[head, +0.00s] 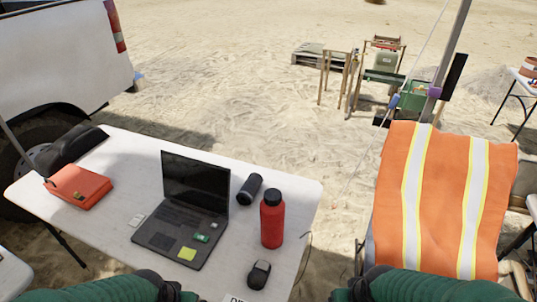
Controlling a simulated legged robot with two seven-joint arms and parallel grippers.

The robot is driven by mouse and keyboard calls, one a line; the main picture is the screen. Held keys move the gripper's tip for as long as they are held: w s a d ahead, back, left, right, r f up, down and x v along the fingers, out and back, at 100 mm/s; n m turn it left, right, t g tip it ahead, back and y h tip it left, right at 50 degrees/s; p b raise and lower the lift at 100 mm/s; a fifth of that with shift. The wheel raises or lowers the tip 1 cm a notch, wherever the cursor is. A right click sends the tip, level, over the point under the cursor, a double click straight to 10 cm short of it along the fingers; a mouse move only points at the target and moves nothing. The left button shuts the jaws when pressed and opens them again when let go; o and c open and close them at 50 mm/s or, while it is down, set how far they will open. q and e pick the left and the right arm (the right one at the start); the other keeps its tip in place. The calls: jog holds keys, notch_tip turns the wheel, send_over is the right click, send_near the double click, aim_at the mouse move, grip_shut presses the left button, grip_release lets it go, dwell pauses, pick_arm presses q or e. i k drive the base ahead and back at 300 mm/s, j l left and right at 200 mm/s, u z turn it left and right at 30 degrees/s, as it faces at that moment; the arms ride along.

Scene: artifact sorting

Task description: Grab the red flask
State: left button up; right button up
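The red flask (272,222) stands upright on the white folding table (110,230), near its right edge. It has a black cap and is to the right of the open laptop (195,190). Parts of my two arms, green with dark ends, show at the bottom edge, one on each side of the flask and apart from it. Neither gripper's fingers can be seen.
A black cylinder (250,189) lies behind the flask, and a dark mouse-like object (259,274) is in front. An orange case (78,187) lies at the table's left. An orange vest (440,200) hangs to the right. A white vehicle (55,60) stands behind left.

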aim_at(272, 217)
jog(key=i+j+z, duration=0.35)
jog(key=i+j, duration=0.5)
jog(key=j, duration=0.1)
